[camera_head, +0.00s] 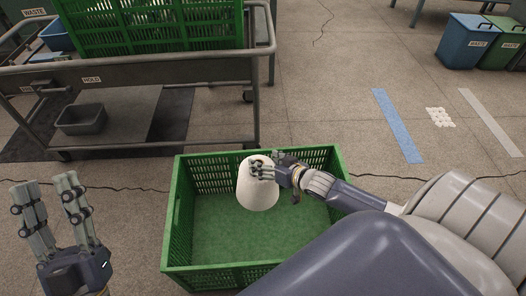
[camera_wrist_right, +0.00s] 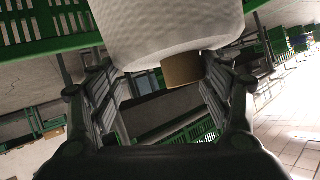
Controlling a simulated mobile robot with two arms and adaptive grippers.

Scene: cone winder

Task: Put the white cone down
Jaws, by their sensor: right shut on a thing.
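The white cone (camera_head: 258,192) is upright inside the green crate (camera_head: 167,228) in the head view, near its back wall. I cannot tell whether its base touches the crate floor. My right gripper (camera_head: 262,168) is shut on the cone near its narrow top. In the right wrist view the white cone (camera_wrist_right: 170,30) fills the upper middle, with its brown core end (camera_wrist_right: 182,71) between the fingers. My left gripper (camera_head: 48,190) is raised at the lower left, outside the crate, with its fingers apart and nothing between them.
A grey cart (camera_head: 180,77) labelled HOLD stands behind the crate, bearing another green crate (camera_head: 150,30) and a grey bin (camera_head: 80,119) below. Waste bins (camera_head: 462,42) stand at the far right. The rest of the green crate's floor is bare.

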